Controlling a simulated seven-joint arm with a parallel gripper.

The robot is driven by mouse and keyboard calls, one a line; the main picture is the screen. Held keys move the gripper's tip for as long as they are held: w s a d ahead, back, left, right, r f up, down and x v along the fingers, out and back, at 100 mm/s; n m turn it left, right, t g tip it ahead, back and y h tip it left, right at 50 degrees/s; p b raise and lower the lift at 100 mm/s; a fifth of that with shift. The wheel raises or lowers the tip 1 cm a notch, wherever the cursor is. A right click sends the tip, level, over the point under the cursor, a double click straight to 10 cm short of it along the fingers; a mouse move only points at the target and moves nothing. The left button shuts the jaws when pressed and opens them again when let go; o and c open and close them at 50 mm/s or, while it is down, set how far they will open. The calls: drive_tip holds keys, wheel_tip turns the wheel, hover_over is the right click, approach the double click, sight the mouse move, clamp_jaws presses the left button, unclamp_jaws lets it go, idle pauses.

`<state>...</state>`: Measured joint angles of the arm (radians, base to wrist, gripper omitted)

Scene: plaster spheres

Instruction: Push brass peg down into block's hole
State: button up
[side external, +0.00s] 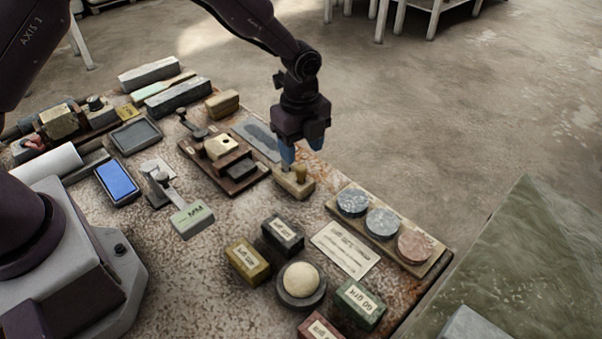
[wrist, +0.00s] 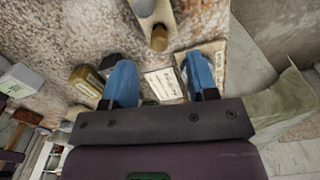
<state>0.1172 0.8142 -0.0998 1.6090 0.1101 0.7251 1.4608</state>
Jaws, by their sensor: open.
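The brass peg (side external: 300,173) stands up from the top of a small tan block (side external: 294,189) near the far edge of the table. In the wrist view the peg (wrist: 159,39) shows end-on at the top middle, against the block (wrist: 150,9), which is cut off by the frame edge. My gripper (side external: 302,151) is just above and behind the block, pointing down, with its blue fingers apart. In the wrist view my gripper (wrist: 161,76) is empty, and the peg lies beyond the gap between the fingers. How deep the peg sits is hidden.
A wooden rack with several round discs (side external: 382,222) stands right of the block. A brown wooden fixture (side external: 222,160) is to its left. A paper card (side external: 344,249), labelled blocks and a pale sphere (side external: 301,279) in a dark ring lie in front.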

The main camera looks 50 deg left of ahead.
sight(301, 167)
wheel_tip(301, 167, down, 7)
drive_tip(key=shift+s+r, duration=0.1)
drive_tip(key=shift+r, duration=0.1)
idle(0.3)
clamp_jaws()
